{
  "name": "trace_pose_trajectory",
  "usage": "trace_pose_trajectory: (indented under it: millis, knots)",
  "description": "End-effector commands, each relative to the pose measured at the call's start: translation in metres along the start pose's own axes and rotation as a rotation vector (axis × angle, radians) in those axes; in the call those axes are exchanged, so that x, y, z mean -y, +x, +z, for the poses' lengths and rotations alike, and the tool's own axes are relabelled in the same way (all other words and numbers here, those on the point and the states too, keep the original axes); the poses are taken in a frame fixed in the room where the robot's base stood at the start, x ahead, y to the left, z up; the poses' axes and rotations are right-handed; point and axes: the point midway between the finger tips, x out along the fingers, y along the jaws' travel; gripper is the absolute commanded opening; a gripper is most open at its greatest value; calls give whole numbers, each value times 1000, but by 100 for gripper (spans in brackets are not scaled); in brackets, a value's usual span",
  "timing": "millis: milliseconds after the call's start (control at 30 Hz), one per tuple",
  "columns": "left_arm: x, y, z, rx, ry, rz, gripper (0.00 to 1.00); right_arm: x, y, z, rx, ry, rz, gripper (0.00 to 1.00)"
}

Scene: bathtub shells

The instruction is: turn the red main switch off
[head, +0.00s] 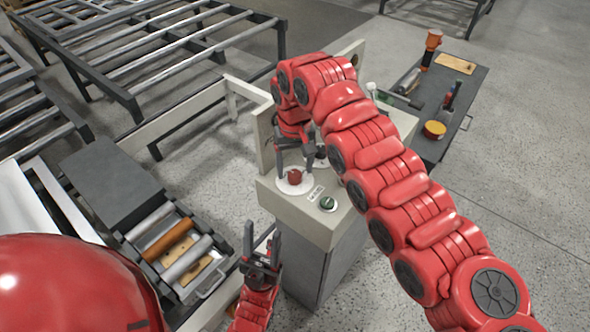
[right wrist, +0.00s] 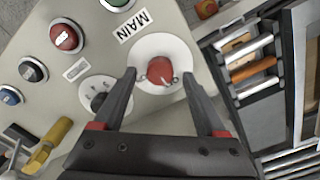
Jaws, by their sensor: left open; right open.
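The red main switch (head: 295,177) is a round knob on a white disc on top of the grey control box (head: 290,203). In the right wrist view the red knob (right wrist: 159,72) sits beside a MAIN label (right wrist: 133,25); a small pale mark shows on it. My right gripper (right wrist: 159,76) is open, its two fingers on either side of the knob with gaps between. It also shows in the head view (head: 297,168), reaching down over the switch. My left gripper (head: 262,252) is open and empty, low in front of the box.
A tray of rollers (head: 215,287) is at left. A dark tool cart (head: 455,125) stands behind right. Roller frames fill the back left.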

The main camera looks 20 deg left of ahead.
Motion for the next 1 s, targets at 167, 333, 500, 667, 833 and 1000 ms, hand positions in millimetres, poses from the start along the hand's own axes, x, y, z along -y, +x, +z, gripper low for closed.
trace_pose_trajectory:
  millis: [167,333,500,667,833,1000]
  knots:
    - [0,-8,1,0,0,0,50,0,-40,-1,-7,0,2,74]
    - [0,-9,2,0,0,0,50,0,-76,0,-4,-1,3,74]
    - [1,25,-4,0,0,0,50,0,-128,0,1,0,-1,74]
    - [2,48,-8,0,0,0,50,0,-150,0,1,-1,-1,74]
    - [3,58,-10,0,0,0,50,0,-160,0,2,0,-1,74]
    - [3,60,-10,0,0,0,50,0,-161,0,2,0,0,74]
